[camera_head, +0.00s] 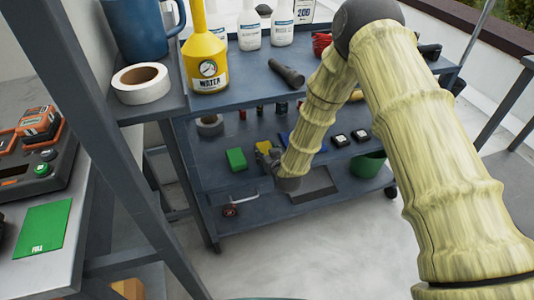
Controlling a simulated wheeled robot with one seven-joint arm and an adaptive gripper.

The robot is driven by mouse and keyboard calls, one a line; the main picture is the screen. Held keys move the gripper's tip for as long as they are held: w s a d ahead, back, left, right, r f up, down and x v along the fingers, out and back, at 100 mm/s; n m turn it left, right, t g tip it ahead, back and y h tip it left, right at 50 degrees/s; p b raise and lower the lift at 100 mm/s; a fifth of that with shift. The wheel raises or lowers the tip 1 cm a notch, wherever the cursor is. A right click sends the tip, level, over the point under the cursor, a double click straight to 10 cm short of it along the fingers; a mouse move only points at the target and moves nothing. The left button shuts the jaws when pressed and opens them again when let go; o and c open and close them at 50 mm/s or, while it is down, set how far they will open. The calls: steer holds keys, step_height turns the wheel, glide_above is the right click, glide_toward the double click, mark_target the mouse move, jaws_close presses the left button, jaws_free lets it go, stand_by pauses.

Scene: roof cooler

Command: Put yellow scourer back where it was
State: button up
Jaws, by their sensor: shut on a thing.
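The yellow scourer (263,146) shows as a small yellow patch at the shelf of the blue-grey cart. My gripper (266,155) is small and partly hidden by its own wrist. It is shut on the yellow scourer, close to or at the shelf. I cannot tell whether the scourer touches the shelf. A green block (236,159), perhaps another scourer, lies just left of it.
Around my gripper are a tape roll (210,125), a dark tray (315,184) and a green pot (368,164). Above stand a yellow water bottle (207,60), a white tape roll (141,83) and a black flashlight (287,72). A post stands left.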

steer(key=shift+f, duration=0.1)
steer(key=o, duration=1)
steer(key=shift+s+r, duration=0.15)
steer(key=shift+r, duration=0.05)
steer(key=p+v, duration=0.1)
steer(key=v, duration=1)
steer(key=shift+s+d+r, duration=0.2)
steer(key=shift+s, duration=0.1)
